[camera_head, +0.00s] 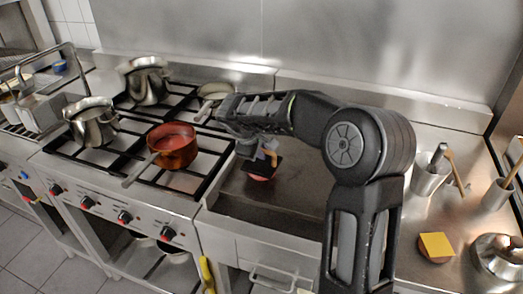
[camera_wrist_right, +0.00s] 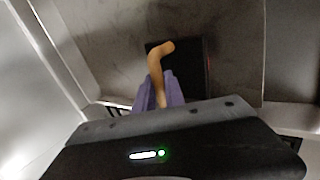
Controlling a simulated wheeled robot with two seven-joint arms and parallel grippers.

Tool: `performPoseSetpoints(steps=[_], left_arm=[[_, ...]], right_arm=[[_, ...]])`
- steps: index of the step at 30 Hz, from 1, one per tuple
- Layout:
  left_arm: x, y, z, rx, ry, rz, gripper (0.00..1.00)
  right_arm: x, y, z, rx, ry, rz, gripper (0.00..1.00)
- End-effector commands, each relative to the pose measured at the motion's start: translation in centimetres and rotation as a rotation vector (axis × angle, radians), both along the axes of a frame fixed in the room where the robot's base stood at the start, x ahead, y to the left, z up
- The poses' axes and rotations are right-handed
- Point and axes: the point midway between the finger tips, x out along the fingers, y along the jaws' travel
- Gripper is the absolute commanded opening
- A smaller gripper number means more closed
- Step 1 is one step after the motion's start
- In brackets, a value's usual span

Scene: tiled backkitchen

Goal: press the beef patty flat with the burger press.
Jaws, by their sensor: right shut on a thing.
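The burger press (camera_head: 265,165) is a black square plate with a tan wooden handle, over the flat steel griddle right of the burners. The reddish beef patty (camera_head: 261,178) shows under the plate's front edge; the rest is hidden. I cannot tell how hard the plate touches it. My right gripper (camera_head: 262,150) is shut on the press handle from above. In the right wrist view, the purple fingers (camera_wrist_right: 161,92) close around the handle, with the black press plate (camera_wrist_right: 188,62) beyond. My left gripper is out of view.
A red pot (camera_head: 173,147) and steel pots (camera_head: 92,122) stand on the burners to the left. A yellow slice on a round item (camera_head: 437,246) lies on the right counter, near a utensil holder (camera_head: 430,175). The back wall is close behind the griddle.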

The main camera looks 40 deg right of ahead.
Motion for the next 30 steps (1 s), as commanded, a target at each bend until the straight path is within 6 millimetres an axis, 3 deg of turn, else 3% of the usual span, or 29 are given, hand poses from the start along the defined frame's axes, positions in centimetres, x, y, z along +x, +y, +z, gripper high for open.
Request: performPoseSetpoints(steps=[30], left_arm=[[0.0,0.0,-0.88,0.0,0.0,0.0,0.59]], right_arm=[[0.1,-0.01,-0.74,-0.002,-0.005,0.001,0.0]])
